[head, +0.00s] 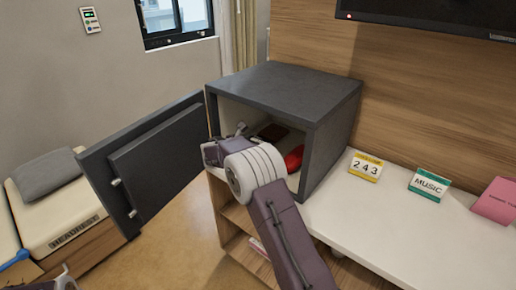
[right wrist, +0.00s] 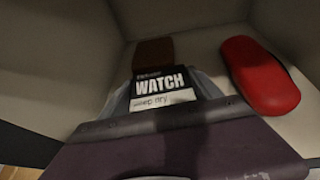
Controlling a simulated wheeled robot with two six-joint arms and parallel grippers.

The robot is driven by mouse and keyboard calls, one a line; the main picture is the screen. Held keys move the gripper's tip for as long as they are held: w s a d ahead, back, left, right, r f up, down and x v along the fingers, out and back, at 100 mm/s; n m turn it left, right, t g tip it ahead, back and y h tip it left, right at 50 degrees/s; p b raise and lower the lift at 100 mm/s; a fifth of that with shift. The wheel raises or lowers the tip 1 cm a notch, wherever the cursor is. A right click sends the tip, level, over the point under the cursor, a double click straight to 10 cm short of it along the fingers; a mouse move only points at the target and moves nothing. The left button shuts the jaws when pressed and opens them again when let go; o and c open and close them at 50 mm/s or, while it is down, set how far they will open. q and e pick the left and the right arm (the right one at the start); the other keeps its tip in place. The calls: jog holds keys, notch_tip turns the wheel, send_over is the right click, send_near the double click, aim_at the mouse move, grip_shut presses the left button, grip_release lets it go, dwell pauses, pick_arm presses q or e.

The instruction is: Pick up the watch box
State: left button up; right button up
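The watch box (right wrist: 162,86) is black with white WATCH lettering and a pale handwritten label. In the right wrist view it sits between the two grey fingers of my right gripper (right wrist: 164,92), with no clear gap on either side. My right arm reaches into the open dark grey safe (head: 295,88), and my right gripper (head: 228,145) is just inside its opening. The box is not clearly visible in the head view, where the gripper and wrist cover that area. A bit of my left gripper (head: 62,281) shows at the bottom left edge, its fingers unclear.
Inside the safe lie a red case (right wrist: 260,75), right of the box, and a brown item (right wrist: 153,52) behind it. The safe door (head: 150,165) stands wide open to the left. The white counter (head: 375,225) holds a 243 card (head: 366,166) and a MUSIC box (head: 428,185).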

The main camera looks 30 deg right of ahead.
aim_at(258, 141)
jog(key=c, duration=0.8)
notch_tip(258, 141, up, 4)
jog(key=shift+r+p, duration=0.15)
jog(key=shift+p, duration=0.95)
jog(key=s+a+r, duration=0.1)
jog(key=s+r, duration=0.1)
jog(key=s, duration=0.1)
jog(key=s+a+r+p, duration=0.1)
jog(key=s+r, duration=0.1)
jog(key=s, duration=0.2)
jog(key=s+a+r, duration=0.2)
jog(key=s, duration=0.2)
jog(key=shift+r, duration=0.35)
